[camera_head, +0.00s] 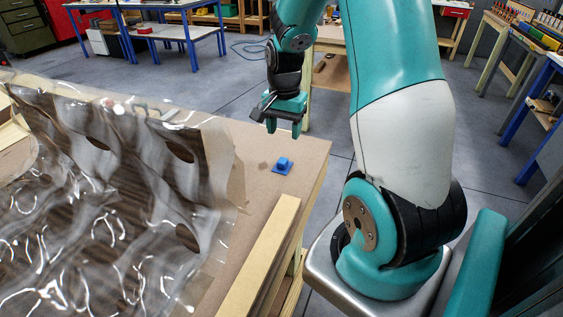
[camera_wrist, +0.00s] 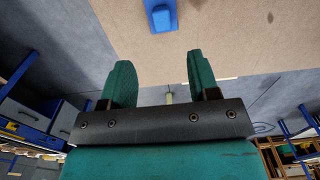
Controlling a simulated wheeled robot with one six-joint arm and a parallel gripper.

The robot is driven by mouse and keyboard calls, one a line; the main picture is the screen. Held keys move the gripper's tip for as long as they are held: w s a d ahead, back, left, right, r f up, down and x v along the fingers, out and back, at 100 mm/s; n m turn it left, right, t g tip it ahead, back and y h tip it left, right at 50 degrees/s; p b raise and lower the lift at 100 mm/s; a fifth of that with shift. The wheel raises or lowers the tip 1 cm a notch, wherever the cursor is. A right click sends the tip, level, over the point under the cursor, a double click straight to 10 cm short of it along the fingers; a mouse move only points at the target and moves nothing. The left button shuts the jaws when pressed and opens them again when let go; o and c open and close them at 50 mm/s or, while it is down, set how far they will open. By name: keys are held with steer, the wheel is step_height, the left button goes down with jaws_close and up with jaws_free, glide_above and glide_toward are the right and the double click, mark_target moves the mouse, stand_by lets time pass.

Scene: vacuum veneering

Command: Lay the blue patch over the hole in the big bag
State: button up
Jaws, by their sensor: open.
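The blue patch (camera_head: 283,167) is a small flat square with a raised grip block, lying on the tan tabletop right of the bag. It also shows at the top of the wrist view (camera_wrist: 161,15). The big bag (camera_head: 120,190) is clear, wrinkled plastic over dark wood-grained sheet, at the left of the head view. Dark oval patches show on it; I cannot tell which, if any, is the hole. My gripper (camera_head: 284,132) is open and empty, above the table's far edge and behind the patch. Its two green fingers (camera_wrist: 163,75) are apart in the wrist view.
A long pale wooden bar (camera_head: 258,258) lies on the table (camera_head: 305,160) between the bag and its right edge. The tabletop around the patch is clear. Blue-legged workbenches (camera_head: 165,8) stand farther back across open grey floor.

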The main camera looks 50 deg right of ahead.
glide_above(283, 160)
step_height(283, 160, down, 5)
steer(key=shift+s+d+r, duration=0.1)
steer(key=shift+s+d, duration=0.05)
steer(key=shift+f+p, duration=0.85)
steer(key=shift+f, duration=1.85)
jaws_close()
steer(key=shift+w+r, duration=0.1)
steer(key=shift+w, duration=0.1)
